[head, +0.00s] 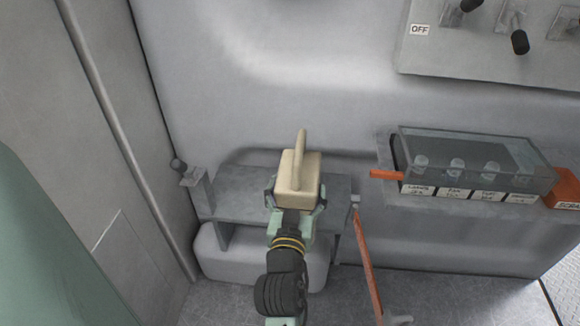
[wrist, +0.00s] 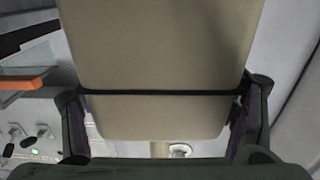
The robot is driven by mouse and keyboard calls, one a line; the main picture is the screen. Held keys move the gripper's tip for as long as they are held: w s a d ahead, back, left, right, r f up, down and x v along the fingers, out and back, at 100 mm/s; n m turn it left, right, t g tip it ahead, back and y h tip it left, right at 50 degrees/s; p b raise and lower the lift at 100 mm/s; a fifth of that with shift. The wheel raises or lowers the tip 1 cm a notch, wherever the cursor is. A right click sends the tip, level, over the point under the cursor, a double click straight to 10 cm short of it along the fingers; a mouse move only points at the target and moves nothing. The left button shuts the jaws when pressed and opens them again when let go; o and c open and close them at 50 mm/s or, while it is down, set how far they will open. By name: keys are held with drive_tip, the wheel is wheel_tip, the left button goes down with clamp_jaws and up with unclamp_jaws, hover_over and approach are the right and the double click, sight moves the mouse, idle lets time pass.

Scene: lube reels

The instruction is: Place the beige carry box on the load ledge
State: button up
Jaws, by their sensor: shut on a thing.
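The beige carry box (head: 298,172), with an upright handle on top, is held in my gripper (head: 296,194). In the head view it appears in front of or over the grey load ledge (head: 240,192); I cannot tell whether it touches the ledge. In the wrist view the beige box (wrist: 160,60) fills the middle, with a dark seam across it. The fingers of my gripper (wrist: 165,115) are on its left and right sides. The box hides part of the ledge behind it.
A red-orange rod (head: 366,250) leans right of the ledge. A small post (head: 195,185) stands at the ledge's left end. A switch panel (head: 490,45) is above.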

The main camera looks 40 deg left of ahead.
drive_tip(key=w+a+f, duration=0.2)
drive_tip(key=w+a, duration=0.1)
drive_tip(key=w, duration=0.4)
drive_tip(key=w+a+f+b, duration=0.1)
drive_tip(key=w+a+f, duration=0.1)
drive_tip(key=w+a, duration=0.2)
drive_tip(key=shift+w+f, duration=0.35)
drive_tip(key=shift+w, duration=1.15)
drive_tip(key=shift+f+b, duration=0.15)
drive_tip(key=shift+b, duration=0.15)
drive_tip(key=o, duration=1.9)
drive_tip(key=shift+d+f, duration=0.1)
drive_tip(key=shift+f, duration=0.05)
drive_tip(key=shift+o, duration=0.2)
